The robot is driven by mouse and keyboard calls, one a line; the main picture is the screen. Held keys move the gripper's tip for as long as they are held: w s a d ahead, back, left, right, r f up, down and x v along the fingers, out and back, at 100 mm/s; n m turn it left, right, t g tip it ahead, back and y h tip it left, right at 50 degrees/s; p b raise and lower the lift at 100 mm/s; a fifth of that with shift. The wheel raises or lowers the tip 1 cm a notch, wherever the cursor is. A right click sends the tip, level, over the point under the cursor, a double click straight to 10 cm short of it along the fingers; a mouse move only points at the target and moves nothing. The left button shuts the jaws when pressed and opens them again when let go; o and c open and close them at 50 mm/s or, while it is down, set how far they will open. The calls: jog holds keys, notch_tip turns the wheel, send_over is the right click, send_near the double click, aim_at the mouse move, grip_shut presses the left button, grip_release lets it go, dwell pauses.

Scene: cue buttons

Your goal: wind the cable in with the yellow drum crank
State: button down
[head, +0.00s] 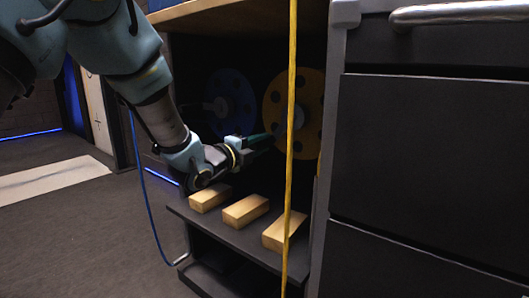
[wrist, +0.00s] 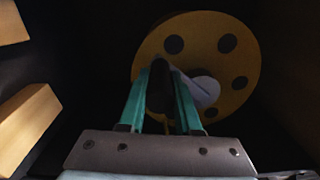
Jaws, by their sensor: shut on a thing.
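The yellow drum (head: 268,112) stands upright inside the dark cabinet, and its holed disc shows in the wrist view (wrist: 195,25). Its crank has a pale grey part (wrist: 205,90) near the disc and a dark handle (wrist: 160,92). My gripper (head: 270,135) reaches into the cabinet from the left. Its green fingers (wrist: 160,75) are shut on the dark handle, one on each side. The yellow cable (head: 291,190) hangs down in front of the cabinet and crosses the drum in the head view. The fingertips partly hide the crank.
A blue drum (head: 232,88) stands left of the yellow one, with a blue cable (head: 139,180) hanging outside at the left. Three wooden blocks (head: 245,210) lie on the shelf (head: 232,236) below my gripper. Dark drawers (head: 430,150) stand at the right.

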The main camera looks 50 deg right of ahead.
jog(key=shift+w+r, duration=0.2)
jog(key=shift+w, duration=0.15)
jog(key=c, duration=0.9)
grip_release()
jog(key=shift+c, duration=0.2)
jog(key=o, duration=0.3)
jog(key=shift+s, duration=0.15)
jog(key=shift+o, duration=0.2)
jog(key=a+p, duration=0.2)
jog(key=a, duration=0.8)
jog(key=shift+a, duration=0.4)
